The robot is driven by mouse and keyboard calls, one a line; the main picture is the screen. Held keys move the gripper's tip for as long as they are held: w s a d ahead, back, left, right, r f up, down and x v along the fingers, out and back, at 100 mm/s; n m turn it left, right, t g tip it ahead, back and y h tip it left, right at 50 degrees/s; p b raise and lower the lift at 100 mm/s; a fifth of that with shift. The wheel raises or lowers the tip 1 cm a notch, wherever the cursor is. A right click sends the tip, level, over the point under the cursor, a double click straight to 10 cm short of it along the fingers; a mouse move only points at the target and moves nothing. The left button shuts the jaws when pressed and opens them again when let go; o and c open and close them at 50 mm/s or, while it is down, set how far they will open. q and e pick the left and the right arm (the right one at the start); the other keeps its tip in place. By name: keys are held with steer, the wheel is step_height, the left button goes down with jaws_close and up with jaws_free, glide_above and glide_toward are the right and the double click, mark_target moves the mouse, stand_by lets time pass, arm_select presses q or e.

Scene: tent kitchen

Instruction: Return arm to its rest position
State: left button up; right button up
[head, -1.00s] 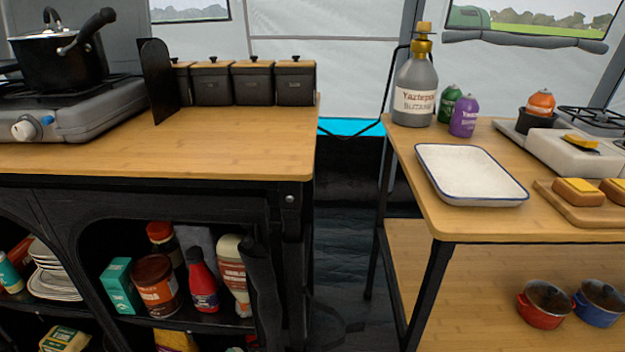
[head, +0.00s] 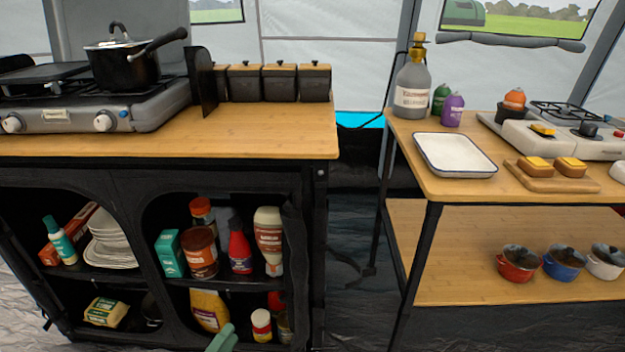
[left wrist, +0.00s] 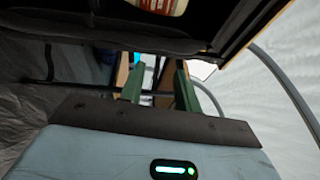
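My left gripper (head: 221,339) shows only as a green tip at the bottom edge of the head view, in front of the lower shelf. In the left wrist view the left gripper (left wrist: 158,85) has its two green fingers apart with nothing between them. A dark shelf board of the cabinet is close above the fingers in that view, with part of a bottle (left wrist: 158,5) on it. My right gripper is in neither current view.
The black cabinet (head: 235,180) holds jars, bottles and plates, with a stove (head: 75,115) and pot (head: 124,66) on top. A second wooden table (head: 470,188) stands right, bearing a white tray (head: 455,155). A dark floor gap (head: 355,240) lies between them.

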arm_select(q)
steer(key=s+r+n+g+y+p, duration=0.1)
steer(key=s+n+g+y+p, duration=0.1)
steer(key=s+n+p, duration=0.7)
steer(key=s+r+n+g+y+p, duration=0.25)
steer(key=s+p, duration=0.45)
steer(key=s, duration=0.7)
steer(key=s+a+r+n+g+p, duration=0.1)
steer(key=s+r+n+g+p, duration=0.1)
steer(key=s+r+n+p, duration=0.3)
steer(key=s+a+r+n+g+y+p, duration=0.1)
steer(key=s+r+n+p, duration=0.4)
steer(key=s, duration=0.6)
steer(key=r+g+p, duration=0.1)
steer(key=p, duration=0.1)
steer(key=shift+s+a+r+p, duration=0.25)
steer(key=shift+a+r+p, duration=0.15)
arm_select(e)
steer(key=w+r+t, duration=0.1)
steer(key=w+r, duration=0.2)
steer(key=r, duration=1.1)
steer(key=w+a+r+t, duration=0.1)
steer(key=w+r+t, duration=0.1)
steer(key=r, duration=1.2)
steer(key=shift+w+a+r, duration=0.15)
steer(key=shift+w, duration=0.75)
arm_select(q)
steer(key=shift+y, duration=0.25)
arm_select(e)
steer(key=shift+w+r, duration=0.1)
